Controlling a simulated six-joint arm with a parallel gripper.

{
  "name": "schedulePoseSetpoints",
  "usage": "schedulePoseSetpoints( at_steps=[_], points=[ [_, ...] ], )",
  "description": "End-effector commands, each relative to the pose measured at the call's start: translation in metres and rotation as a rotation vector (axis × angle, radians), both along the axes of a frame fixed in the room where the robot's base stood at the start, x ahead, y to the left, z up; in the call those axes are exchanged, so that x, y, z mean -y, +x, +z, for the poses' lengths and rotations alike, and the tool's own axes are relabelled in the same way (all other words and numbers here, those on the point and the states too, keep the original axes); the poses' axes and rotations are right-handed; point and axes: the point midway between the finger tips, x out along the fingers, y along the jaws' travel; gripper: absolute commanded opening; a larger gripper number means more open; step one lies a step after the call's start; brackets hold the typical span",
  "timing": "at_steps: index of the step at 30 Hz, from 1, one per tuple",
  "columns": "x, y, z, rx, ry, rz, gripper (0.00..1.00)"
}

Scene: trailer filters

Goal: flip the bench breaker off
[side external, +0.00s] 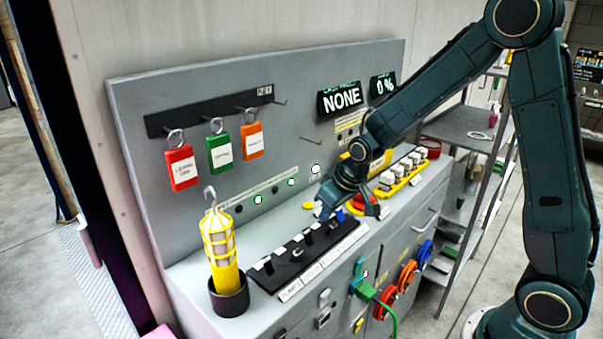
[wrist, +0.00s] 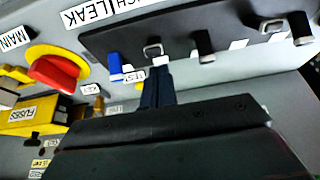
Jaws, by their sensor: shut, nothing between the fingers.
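A black breaker strip (side external: 290,264) with several toggles lies along the bench top, and it spans the upper part of the wrist view (wrist: 185,27). In the wrist view it carries a blue toggle (wrist: 115,68), black toggles (wrist: 205,43) and metal loops. I cannot tell for sure which one is the bench breaker; a partly cut-off label reads "CH" and "LEAK". My gripper (side external: 322,209) is at the strip's right end, and its shut fingertips (wrist: 158,76) are right at a white-tipped toggle (wrist: 161,61). Whether they touch it is unclear.
A red knob on a yellow base (wrist: 58,72) and a yellow fuse box (wrist: 35,115) are beside the strip. A caged yellow lamp (side external: 221,247) stands in a dark cup (side external: 229,296) at the strip's left end. Coloured tags (side external: 221,152) hang on the back panel.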

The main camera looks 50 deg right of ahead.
Motion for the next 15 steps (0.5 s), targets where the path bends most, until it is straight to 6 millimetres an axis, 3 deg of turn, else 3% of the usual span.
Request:
schedulePoseSetpoints(
  at_steps=[15],
  points=[
    [0.0, 0.0, 0.013, -0.001, 0.0, 0.0, 0.0]
  ],
)
